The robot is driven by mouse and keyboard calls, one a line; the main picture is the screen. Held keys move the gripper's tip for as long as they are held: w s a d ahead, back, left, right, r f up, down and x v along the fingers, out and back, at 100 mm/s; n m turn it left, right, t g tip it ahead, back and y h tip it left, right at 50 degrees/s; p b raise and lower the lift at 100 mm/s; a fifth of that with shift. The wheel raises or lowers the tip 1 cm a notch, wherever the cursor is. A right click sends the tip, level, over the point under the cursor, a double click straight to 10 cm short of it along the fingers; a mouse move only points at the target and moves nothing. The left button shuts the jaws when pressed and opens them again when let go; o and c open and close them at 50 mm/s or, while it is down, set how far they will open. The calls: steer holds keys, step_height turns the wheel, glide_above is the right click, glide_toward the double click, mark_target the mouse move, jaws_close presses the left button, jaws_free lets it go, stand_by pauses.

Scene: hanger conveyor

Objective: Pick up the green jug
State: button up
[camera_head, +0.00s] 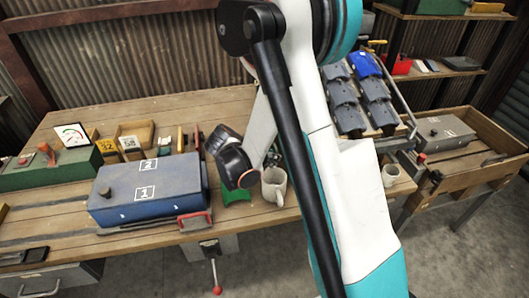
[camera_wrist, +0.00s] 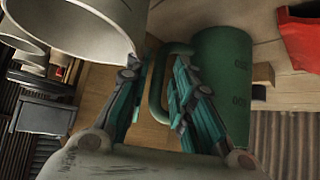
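The green jug (camera_wrist: 222,75) is close up in the wrist view, right of centre, with its looped handle (camera_wrist: 157,95) toward the left. My gripper (camera_wrist: 157,66) has its teal fingers apart, one on each side of the handle. The right finger overlaps the jug's body in the picture; I cannot tell whether either finger touches it. In the head view only a small green part of the jug (camera_head: 236,195) shows under my wrist, and my fingers are hidden there.
A white mug (camera_head: 273,186) stands right beside the jug and also fills the wrist view's left (camera_wrist: 80,30). A blue case (camera_head: 150,190) lies left on the wooden table (camera_head: 130,246). Another white mug (camera_head: 390,176) stands farther right. A red-handled clamp (camera_head: 195,222) is at the front edge.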

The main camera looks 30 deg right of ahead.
steer(key=shift+x, duration=1.1)
steer(key=shift+a+r, duration=0.1)
jaws_close()
steer(key=shift+r, duration=0.1)
